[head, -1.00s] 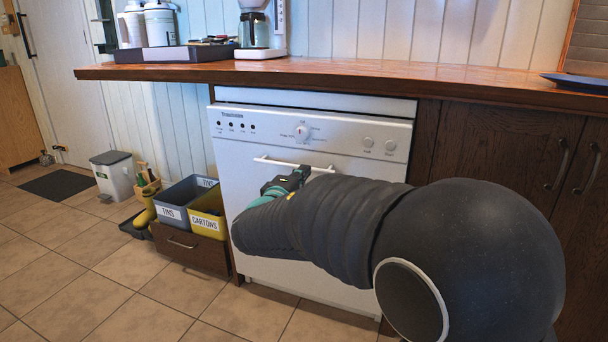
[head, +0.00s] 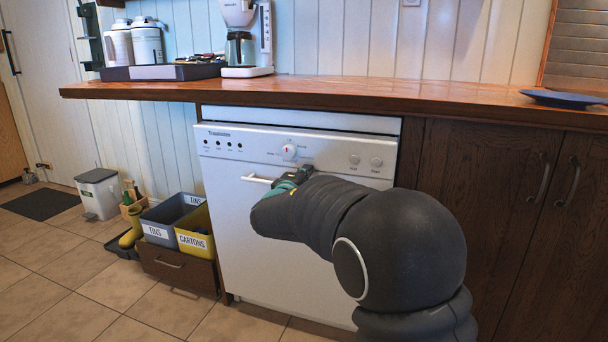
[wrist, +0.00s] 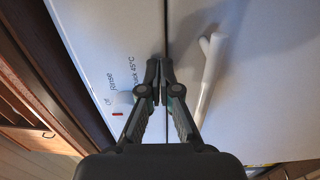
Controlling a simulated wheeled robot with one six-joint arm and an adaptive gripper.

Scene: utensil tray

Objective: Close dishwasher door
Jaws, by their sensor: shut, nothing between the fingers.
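The white dishwasher door (head: 235,222) stands upright, or almost so, under the counter. I cannot tell whether it is fully flush; a pale strip (head: 300,119) shows above its control panel (head: 225,143). The white bar handle (head: 257,180) is partly hidden behind my arm. My gripper (head: 303,172) is shut and empty, at the door's front near the handle. In the wrist view, my closed fingertips (wrist: 160,72) are at the dark seam below the control panel, beside the handle (wrist: 211,75). Whether they touch the front is unclear.
A wooden counter (head: 440,103) overhangs the dishwasher, with a coffee maker (head: 243,40) and a tray (head: 160,72) on it. A grey bin (head: 165,222) and a yellow bin (head: 194,238) stand to the left. Dark cabinets (head: 490,190) are to the right. Tiled floor at left front is clear.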

